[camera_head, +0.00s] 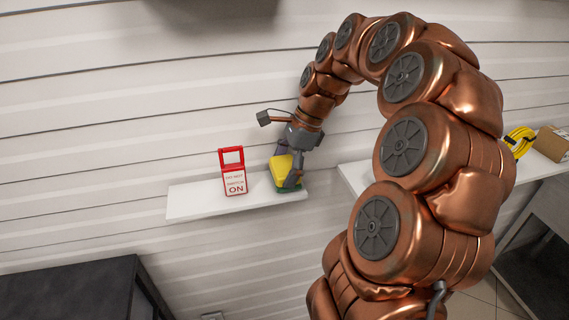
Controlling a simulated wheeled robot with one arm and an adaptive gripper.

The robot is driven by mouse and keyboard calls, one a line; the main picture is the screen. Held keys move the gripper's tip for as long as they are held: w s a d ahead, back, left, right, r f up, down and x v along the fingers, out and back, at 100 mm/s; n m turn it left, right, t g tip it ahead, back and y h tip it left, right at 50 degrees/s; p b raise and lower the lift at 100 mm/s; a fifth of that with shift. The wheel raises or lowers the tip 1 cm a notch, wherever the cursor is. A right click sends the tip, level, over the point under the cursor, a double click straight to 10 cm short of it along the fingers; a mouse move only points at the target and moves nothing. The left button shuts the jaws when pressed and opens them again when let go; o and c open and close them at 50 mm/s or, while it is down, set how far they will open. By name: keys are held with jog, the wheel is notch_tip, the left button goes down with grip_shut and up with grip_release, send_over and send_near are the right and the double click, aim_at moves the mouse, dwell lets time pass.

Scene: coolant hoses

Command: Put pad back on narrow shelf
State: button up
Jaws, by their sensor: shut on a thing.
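The pad (281,170) is yellow with a green underside. It is at the right end of the narrow white shelf (205,205) on the wall. My gripper (287,172) is at the pad from above and the right, with its fingers shut on it. The pad's green bottom appears at or just above the shelf top; I cannot tell whether it touches. Part of the pad is hidden behind the gripper's fingers.
A red and white sign (233,172) reading "ON" stands on the shelf, left of the pad. A wider white shelf (356,179) at the right holds a coiled yellow hose (519,141) and a cardboard box (552,143). A dark cabinet (75,292) is at lower left.

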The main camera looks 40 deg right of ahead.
jog(key=shift+f+b, duration=0.35)
jog(key=shift+f, duration=0.3)
dwell(0.5)
jog(key=o, duration=0.9)
jog(key=shift+r, duration=0.1)
jog(key=shift+v, duration=6)
